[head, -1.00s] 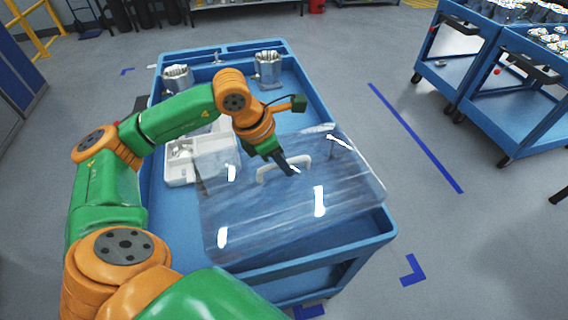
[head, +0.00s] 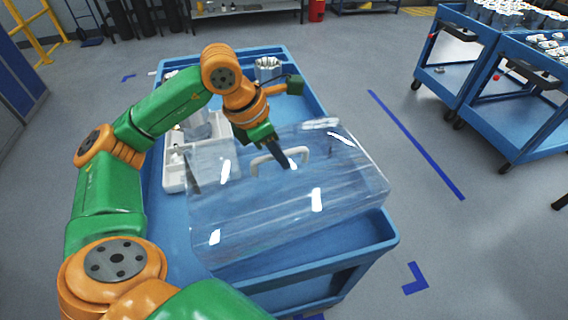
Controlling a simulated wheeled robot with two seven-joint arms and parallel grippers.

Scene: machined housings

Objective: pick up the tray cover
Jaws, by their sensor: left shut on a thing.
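The tray cover (head: 270,215) is a clear box-like lid with a white handle (head: 262,160) on top. It is over the front part of the blue cart, tilted a little, and seems to be held above the cart's surface. My left gripper (head: 288,164) is shut on the handle near its right part. The arm reaches in from the left and bends down to the handle. My right gripper is not in view.
The blue cart (head: 372,252) stands in front of me. A white tray (head: 174,178) lies on its left, partly behind the cover. A metal housing (head: 267,68) stands at the cart's back. More blue carts (head: 520,100) stand at the right, with clear floor between.

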